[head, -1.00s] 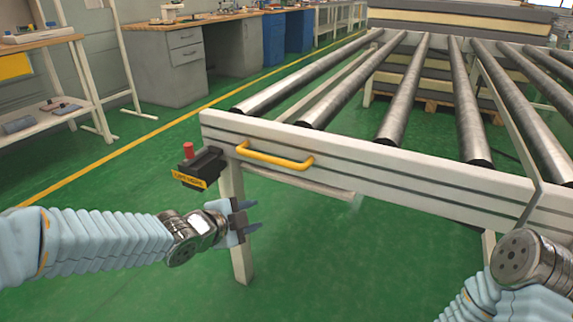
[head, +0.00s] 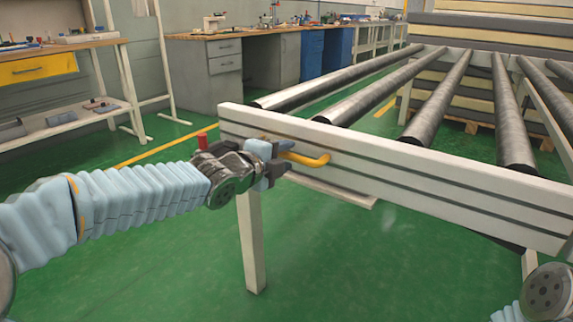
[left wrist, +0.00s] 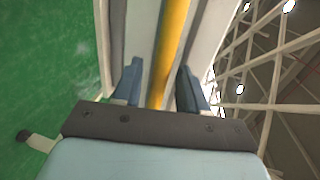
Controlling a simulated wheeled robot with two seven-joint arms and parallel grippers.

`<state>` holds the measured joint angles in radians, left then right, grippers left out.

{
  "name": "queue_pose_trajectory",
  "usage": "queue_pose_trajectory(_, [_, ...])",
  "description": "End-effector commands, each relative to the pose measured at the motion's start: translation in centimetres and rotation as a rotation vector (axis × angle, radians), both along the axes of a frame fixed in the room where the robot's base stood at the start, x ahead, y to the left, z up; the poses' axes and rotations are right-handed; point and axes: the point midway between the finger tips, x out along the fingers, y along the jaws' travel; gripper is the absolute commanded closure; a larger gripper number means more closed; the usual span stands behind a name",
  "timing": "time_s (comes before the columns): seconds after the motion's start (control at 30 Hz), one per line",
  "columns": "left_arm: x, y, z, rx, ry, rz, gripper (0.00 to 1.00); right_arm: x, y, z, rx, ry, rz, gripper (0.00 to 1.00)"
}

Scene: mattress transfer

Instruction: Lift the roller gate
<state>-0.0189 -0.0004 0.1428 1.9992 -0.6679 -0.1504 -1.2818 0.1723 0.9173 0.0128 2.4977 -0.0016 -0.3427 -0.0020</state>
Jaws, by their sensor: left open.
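The roller gate (head: 420,178) is a white beam with dark grooves across the front end of the roller conveyor. A yellow handle (head: 312,159) is fixed to its front face near the left end; its left part is hidden by my gripper. My left gripper (head: 282,165) is at the handle in the head view. In the left wrist view the yellow bar (left wrist: 170,60) runs between the two open blue fingers (left wrist: 160,88), with visible gaps on both sides. Of my right arm only a joint shows at the lower right; its gripper is out of view.
Metal rollers (head: 440,100) stretch back behind the gate. A white leg (head: 250,240) stands under its left end. A red button (head: 202,140) shows behind my left arm. Stacked mattresses (head: 470,45) and workbenches (head: 240,65) stand farther back. Green floor in front is clear.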

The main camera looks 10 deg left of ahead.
Motion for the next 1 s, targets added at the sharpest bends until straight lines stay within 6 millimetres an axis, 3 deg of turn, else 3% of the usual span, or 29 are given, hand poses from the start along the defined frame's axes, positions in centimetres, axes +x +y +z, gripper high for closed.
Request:
queue_pose_trajectory(0.17, [1.16, -0.47, -0.32, 0.000, 0.001, -0.001, 0.58, 0.04, -0.01, -0.59, 0.000, -0.002, -0.001, 0.57])
queue_pose_trajectory(0.43, [1.25, -0.51, -0.24, 0.001, 0.001, -0.001, 0.58, 0.05, -0.01, -0.53, 0.000, -0.003, -0.001, 0.57])
queue_pose_trajectory(0.7, [1.23, -0.49, -0.26, 0.000, 0.001, -0.001, 0.99, 0.05, -0.02, -0.54, 0.000, -0.002, -0.001, 0.57])
queue_pose_trajectory(1.0, [1.23, -0.48, -0.21, 0.001, 0.001, 0.000, 1.00, 0.04, -0.01, -0.50, 0.000, -0.002, -0.001, 0.57])
